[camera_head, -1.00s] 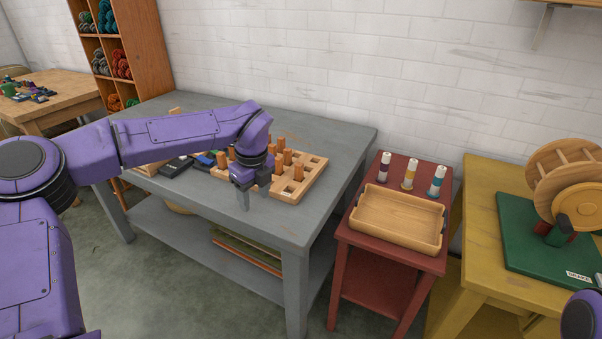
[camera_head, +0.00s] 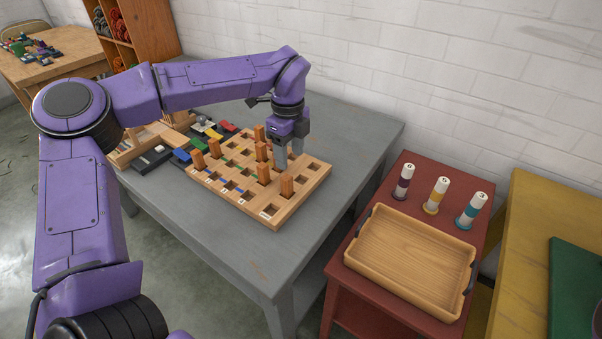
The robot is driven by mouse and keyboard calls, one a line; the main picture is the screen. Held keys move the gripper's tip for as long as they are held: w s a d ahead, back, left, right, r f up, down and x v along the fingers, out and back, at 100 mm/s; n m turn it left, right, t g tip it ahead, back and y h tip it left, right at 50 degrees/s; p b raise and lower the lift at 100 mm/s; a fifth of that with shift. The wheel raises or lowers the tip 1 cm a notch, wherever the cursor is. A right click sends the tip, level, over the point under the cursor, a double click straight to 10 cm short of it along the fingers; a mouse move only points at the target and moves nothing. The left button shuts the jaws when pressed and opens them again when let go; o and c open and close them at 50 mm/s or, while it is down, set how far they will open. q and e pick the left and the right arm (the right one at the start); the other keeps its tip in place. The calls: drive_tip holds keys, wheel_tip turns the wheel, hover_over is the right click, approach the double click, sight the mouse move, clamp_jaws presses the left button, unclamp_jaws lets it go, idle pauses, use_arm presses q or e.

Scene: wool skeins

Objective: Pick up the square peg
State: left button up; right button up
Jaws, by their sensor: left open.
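A wooden peg board (camera_head: 316,176) with rows of square holes lies on the grey table. I cannot tell which one the task means. My left gripper (camera_head: 288,154) points down over the back right part of the board, its fingers apart with no peg seen between them. It is behind the front right peg and right of the middle ones. My right gripper is out of view.
Coloured blocks and dark tools (camera_head: 152,160) lie left of the board beside a wooden stand. A red side table (camera_head: 393,299) holds a wooden tray (camera_head: 410,255) and several labelled spools (camera_head: 436,195). The grey table's front right (camera_head: 300,243) is clear.

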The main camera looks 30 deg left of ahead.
sight(286, 177)
use_arm(q)
drive_tip(key=f, duration=0.3)
drive_tip(key=s+f+p, duration=0.1)
drive_tip(key=f, duration=0.6)
drive_tip(key=shift+s+a, duration=0.15)
drive_tip(key=shift+s, duration=0.05)
drive_tip(key=c, duration=1)
